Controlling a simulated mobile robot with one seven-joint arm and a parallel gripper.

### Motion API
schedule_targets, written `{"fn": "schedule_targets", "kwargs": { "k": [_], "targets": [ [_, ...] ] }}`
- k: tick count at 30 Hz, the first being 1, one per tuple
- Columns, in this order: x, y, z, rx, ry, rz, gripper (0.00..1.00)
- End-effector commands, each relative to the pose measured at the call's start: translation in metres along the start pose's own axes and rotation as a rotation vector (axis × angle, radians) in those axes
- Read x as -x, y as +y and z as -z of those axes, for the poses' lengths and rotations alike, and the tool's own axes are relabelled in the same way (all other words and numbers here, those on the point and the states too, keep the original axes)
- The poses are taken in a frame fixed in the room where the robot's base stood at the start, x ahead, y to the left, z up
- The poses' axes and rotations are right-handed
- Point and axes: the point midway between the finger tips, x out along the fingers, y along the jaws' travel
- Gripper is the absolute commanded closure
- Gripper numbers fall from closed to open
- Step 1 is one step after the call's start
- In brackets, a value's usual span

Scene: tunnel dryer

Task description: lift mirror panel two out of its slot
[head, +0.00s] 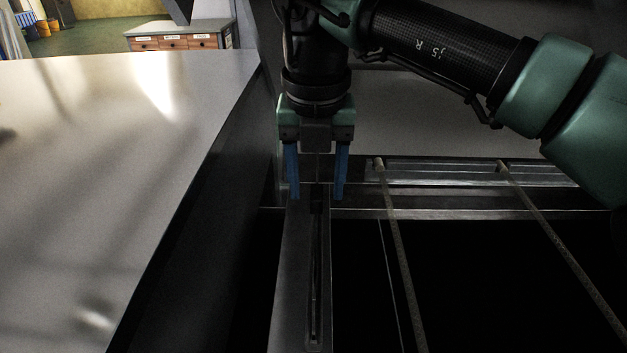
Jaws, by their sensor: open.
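My gripper (317,190) points down with its two blue fingers apart. It is over the far end of a grey bar (290,300) with a long narrow slot (315,290) along it. Something dark shows low between the fingers; I cannot tell whether it is a panel edge or part of the bar. No mirror panel can be made out for certain, and no number is readable. Two thin speckled strips (399,270) (560,240) run toward the viewer on the right, possibly edges or rods.
A large pale flat surface (130,150) with a dark side wall fills the left. Metal rails (450,190) cross behind the gripper. The area below right is black, its depth unclear. A drawer cabinet (180,38) stands far back; my arm covers the upper right.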

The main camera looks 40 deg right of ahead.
Motion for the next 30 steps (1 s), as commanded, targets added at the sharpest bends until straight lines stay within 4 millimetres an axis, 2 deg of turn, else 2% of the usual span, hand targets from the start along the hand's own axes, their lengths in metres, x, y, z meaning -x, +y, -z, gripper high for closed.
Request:
{"fn": "schedule_targets", "kwargs": {
  "k": [3, 9, 15, 22, 30],
  "targets": [
    [-0.021, 0.0, 0.001, -0.001, 0.004, -0.002, 0.43],
    [-0.046, 0.0, 0.001, -0.002, 0.005, -0.003, 0.43],
    [-0.056, 0.001, 0.001, -0.001, 0.002, -0.005, 0.43],
    [-0.056, 0.001, 0.001, -0.001, 0.002, -0.005, 0.43],
    [-0.056, 0.001, 0.001, -0.001, 0.002, -0.005, 0.91]
  ]
}}
